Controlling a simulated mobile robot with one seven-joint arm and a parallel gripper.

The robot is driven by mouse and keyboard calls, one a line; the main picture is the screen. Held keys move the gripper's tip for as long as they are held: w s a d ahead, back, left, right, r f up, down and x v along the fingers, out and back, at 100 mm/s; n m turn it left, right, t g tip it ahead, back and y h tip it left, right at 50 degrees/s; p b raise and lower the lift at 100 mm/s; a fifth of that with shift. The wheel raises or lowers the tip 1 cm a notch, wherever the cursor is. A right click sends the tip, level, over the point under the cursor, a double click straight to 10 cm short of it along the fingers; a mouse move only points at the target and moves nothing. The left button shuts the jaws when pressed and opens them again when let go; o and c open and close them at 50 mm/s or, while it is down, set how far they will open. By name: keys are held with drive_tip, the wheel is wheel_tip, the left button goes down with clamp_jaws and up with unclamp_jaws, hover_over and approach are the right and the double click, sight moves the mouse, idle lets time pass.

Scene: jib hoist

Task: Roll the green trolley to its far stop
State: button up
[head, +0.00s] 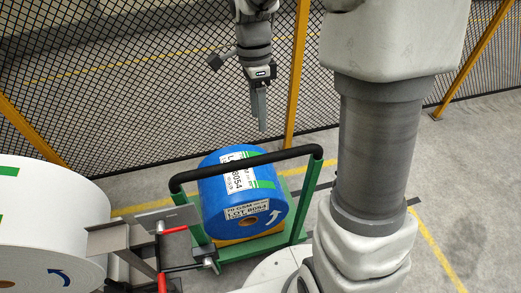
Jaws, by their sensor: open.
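The green trolley (312,190) stands low in the middle of the head view. A black handlebar (295,153) runs across its top between two green uprights. A blue roll (214,192) with white "LOT 8054" labels and green tape rests on it, partly behind the bar. My gripper (262,125) hangs above and beyond the handlebar, fingers pointing down. It is open and empty, apart from the bar and the roll. The trolley's wheels and its far stop cannot be made out.
A large white roll (40,215) stands at the left. A grey metal bracket with red levers (172,230) sits between it and the trolley. A black mesh fence (120,100) with yellow posts runs behind. Grey floor with yellow lines shows at the right.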

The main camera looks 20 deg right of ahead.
sight(261, 156)
drive_tip(key=f, duration=0.4)
drive_tip(key=s+f, duration=0.1)
drive_tip(key=f, duration=0.3)
drive_tip(key=s+f, duration=0.1)
drive_tip(key=f, duration=0.3)
drive_tip(key=shift+s, duration=0.2)
clamp_jaws()
idle(0.9)
